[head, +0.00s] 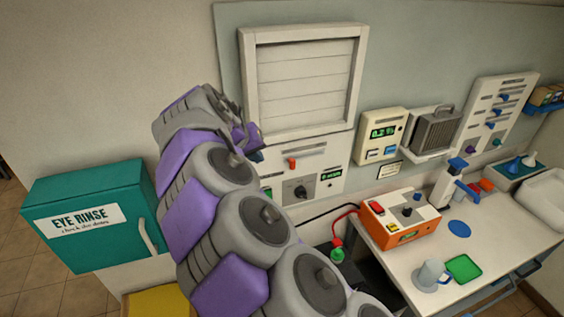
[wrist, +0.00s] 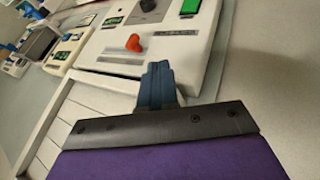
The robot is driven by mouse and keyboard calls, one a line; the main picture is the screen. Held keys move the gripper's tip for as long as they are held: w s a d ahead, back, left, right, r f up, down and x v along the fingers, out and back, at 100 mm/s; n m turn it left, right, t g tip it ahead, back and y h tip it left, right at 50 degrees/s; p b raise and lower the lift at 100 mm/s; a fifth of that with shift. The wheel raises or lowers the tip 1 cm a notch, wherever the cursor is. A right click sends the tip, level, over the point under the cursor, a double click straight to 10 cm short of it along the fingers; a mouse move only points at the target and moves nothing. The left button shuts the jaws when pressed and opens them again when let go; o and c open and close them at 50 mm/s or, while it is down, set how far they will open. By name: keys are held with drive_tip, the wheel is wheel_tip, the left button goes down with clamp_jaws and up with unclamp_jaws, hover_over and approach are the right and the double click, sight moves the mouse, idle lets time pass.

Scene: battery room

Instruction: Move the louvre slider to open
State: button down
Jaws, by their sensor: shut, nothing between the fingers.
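The louvre (head: 306,84), a white-framed shutter with flat closed slats, is on the wall in the head view. Below it is a white control panel (head: 325,158). The orange-red slider knob (head: 292,163) is on this panel. It also shows in the wrist view (wrist: 133,43), beside a grey strip (wrist: 176,31). My gripper (head: 257,156) is at the panel's upper left, left of the knob. In the wrist view, its blue fingers (wrist: 158,85) are together and empty, pointing at the panel, apart from the knob. My arm hides the panel's left part in the head view.
A black rotary knob (head: 300,190) and green display (head: 331,177) are lower on the panel. A teal eye rinse box (head: 95,215) hangs at left. A bench (head: 478,240) at right carries an orange-white device (head: 400,218). Wall units (head: 382,134) stand right of the louvre.

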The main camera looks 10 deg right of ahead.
sight(291, 163)
drive_tip(key=x, duration=0.9)
drive_tip(key=shift+p, duration=0.4)
drive_tip(key=d, duration=0.2)
drive_tip(key=w+d, duration=0.1)
drive_tip(key=shift+d+f, duration=0.1)
drive_tip(key=shift+f, duration=0.25)
drive_tip(key=shift+w+d+p, duration=0.15)
drive_tip(key=shift+d+p, duration=0.15)
drive_tip(key=shift+d, duration=0.15)
drive_tip(key=d, duration=0.3)
drive_tip(key=w+d, duration=0.1)
drive_tip(key=d, duration=0.3)
drive_tip(key=w+d, duration=0.1)
drive_tip(key=d, duration=0.2)
drive_tip(key=shift+d, duration=0.3)
drive_tip(key=shift+a, duration=0.2)
